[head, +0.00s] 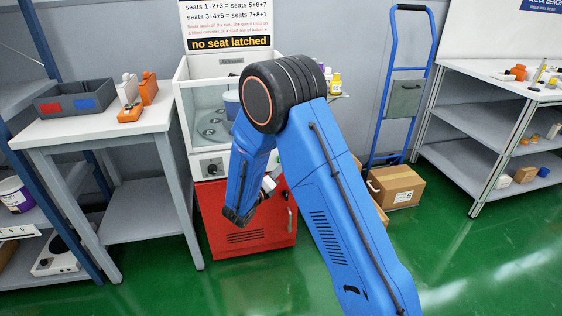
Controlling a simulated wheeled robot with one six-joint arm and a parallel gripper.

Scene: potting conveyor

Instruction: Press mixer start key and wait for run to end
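The mixer (181,95) is a white-framed machine with clear panels on a red base cabinet (235,240). Round seats (209,132) show inside its chamber, and a blue-and-white tub (232,104) is partly hidden by my arm. The sign above reads "no seat latched" (230,42). My blue arm bends down in front of the mixer, covering the panel's right part. A small pale and dark piece (268,184) shows beside my wrist; my gripper's fingers cannot be made out.
A white table (95,128) at left holds a grey bin (75,98) and orange and white bottles (148,88). Right are a blue hand truck (405,85), a cardboard box (396,186) and a shelved bench (470,118). Green floor is clear at the front.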

